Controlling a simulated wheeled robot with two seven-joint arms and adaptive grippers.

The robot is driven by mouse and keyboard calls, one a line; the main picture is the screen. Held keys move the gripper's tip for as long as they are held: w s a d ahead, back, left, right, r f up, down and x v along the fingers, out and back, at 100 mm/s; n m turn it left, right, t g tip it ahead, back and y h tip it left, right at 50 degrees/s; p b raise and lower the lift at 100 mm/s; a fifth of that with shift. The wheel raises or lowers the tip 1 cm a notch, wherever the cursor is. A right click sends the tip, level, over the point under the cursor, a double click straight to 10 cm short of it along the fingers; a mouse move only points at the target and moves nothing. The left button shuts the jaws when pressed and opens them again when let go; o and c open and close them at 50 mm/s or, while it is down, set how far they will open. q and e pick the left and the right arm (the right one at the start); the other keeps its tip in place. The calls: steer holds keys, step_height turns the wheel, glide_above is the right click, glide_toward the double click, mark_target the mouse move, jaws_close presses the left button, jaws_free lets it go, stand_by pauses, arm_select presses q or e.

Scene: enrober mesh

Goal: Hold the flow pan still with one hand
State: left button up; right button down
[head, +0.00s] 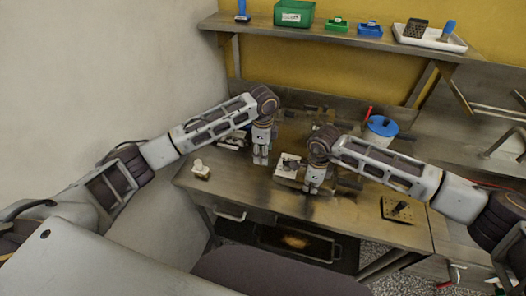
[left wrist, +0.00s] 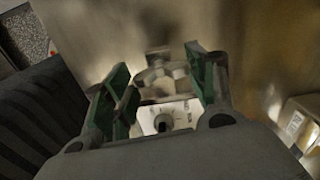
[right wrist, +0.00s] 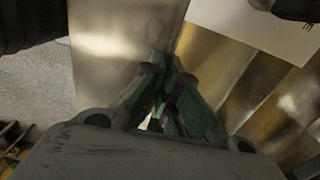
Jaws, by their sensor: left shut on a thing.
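My left gripper (head: 261,157) hangs over the metal bench, left of a small whitish piece (head: 288,165). In the left wrist view its green-padded fingers (left wrist: 160,78) stand apart around a pale metal part with a rounded knob (left wrist: 162,72), and are shut on it. My right gripper (head: 313,188) points down near the bench's front edge, right of the whitish piece. In the right wrist view its fingertips (right wrist: 165,72) come together, with nothing clearly held. I cannot tell for sure which part is the flow pan; the arms hide some of the bench.
A blue-lidded tub (head: 382,128) stands at the back right. A dark perforated plate (head: 404,210) lies at the right, and a small whitish block (head: 200,170) at the left. A dark tray (head: 330,248) sits under the bench. The shelf (head: 350,40) above holds bins.

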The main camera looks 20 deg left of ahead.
arm_select(q)
steer(key=shift+m, duration=0.5)
steer(key=o, duration=1)
steer(key=shift+r, duration=0.1)
step_height(320, 180, up, 12)
steer(key=shift+f, duration=0.1)
stand_by(0.4)
arm_select(e)
steer(key=c, duration=2.1)
jaws_free()
